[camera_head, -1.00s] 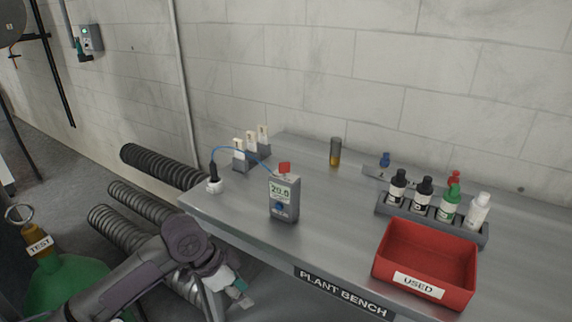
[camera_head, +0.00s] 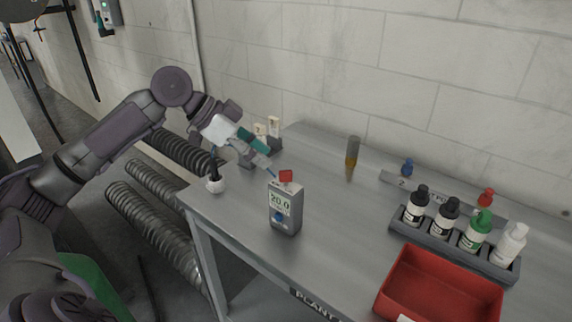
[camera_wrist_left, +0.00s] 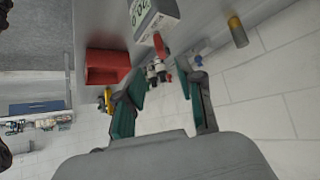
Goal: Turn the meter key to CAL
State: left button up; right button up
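The grey meter (camera_head: 286,212) stands upright on the bench, its display reading 20.0. It has a blue knob (camera_head: 279,217) on its front and a red part (camera_head: 286,176) on top; I cannot tell which is the key, nor read its markings. My left gripper (camera_head: 264,155) is above the bench, behind and to the left of the meter's top, apparently apart from it. In the left wrist view its teal fingers (camera_wrist_left: 162,84) are spread with nothing between them. The meter (camera_wrist_left: 152,14) shows at that view's top edge, partly cut off. My right gripper is not in view.
A white probe holder (camera_head: 215,185) stands at the bench's left end, and small cards (camera_head: 273,128) stand behind my gripper. A brown vial (camera_head: 352,152), a bottle rack (camera_head: 452,250) and a red bin (camera_head: 440,290) are to the right. The bench right around the meter is clear.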

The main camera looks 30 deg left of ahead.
aim_at(285, 171)
pick_arm(q)
jog(key=p+x, duration=0.1)
jog(key=x, duration=0.5)
jog(key=shift+w+d+f, duration=0.1)
jog(key=shift+w+f, duration=0.05)
jog(key=shift+w, duration=0.05)
jog(key=shift+w+d+f, duration=0.15)
jog(key=shift+f, duration=0.1)
jog(key=shift+w+d+f, duration=0.2)
jog(key=shift+f, duration=0.1)
jog(key=shift+c, duration=0.4)
jog(key=c, duration=0.6)
grip_shut()
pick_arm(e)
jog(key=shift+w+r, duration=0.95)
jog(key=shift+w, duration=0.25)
